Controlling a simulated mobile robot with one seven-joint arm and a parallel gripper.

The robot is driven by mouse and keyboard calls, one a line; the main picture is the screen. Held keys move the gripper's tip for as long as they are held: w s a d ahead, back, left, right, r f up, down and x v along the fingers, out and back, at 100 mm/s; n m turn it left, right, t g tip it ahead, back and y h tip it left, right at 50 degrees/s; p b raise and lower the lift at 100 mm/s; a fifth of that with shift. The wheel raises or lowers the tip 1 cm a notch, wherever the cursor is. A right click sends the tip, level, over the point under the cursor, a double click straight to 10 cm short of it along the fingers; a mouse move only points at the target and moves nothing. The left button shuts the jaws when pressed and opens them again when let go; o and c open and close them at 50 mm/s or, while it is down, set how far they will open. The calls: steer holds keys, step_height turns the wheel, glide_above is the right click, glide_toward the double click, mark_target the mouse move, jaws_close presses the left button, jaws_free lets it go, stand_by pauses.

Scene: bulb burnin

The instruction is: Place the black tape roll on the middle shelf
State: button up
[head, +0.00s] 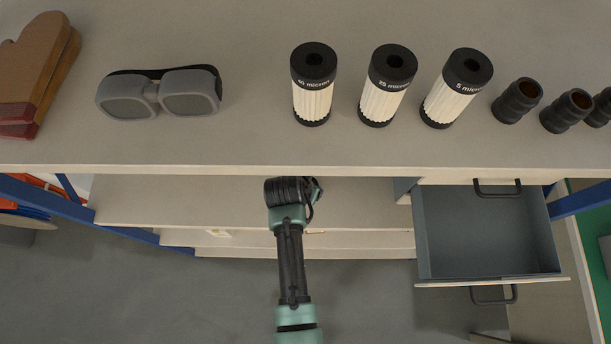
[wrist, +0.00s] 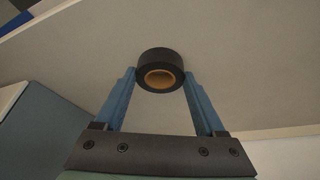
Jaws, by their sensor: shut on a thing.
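The black tape roll (wrist: 160,56) has a tan core and sits between the two blue fingers of my gripper (wrist: 159,76) in the wrist view. The gripper is shut on it. A pale flat surface lies behind the roll there; I cannot tell whether the roll touches it. In the head view my arm reaches in under the front edge of the worktop, which hides the gripper and the roll. A pale shelf (head: 170,203) shows below the worktop, with another pale level (head: 350,243) lower down.
An open, empty grey drawer (head: 485,235) juts out right of my arm. On the worktop (head: 250,145) are grey goggles (head: 160,92), three filter cartridges (head: 380,88), black fittings (head: 517,100) and brown mitts (head: 38,65). Blue frame bars (head: 45,198) flank the shelves.

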steer(key=shift+f, duration=0.2)
steer(key=o, duration=1.3)
steer(key=shift+r, duration=0.1)
steer(key=shift+r, duration=0.1)
steer(key=v, duration=0.7)
steer(key=shift+s+r+b, duration=0.15)
steer(key=shift+r+b, duration=0.1)
steer(key=shift+b, duration=0.05)
steer(key=shift+s, duration=0.1)
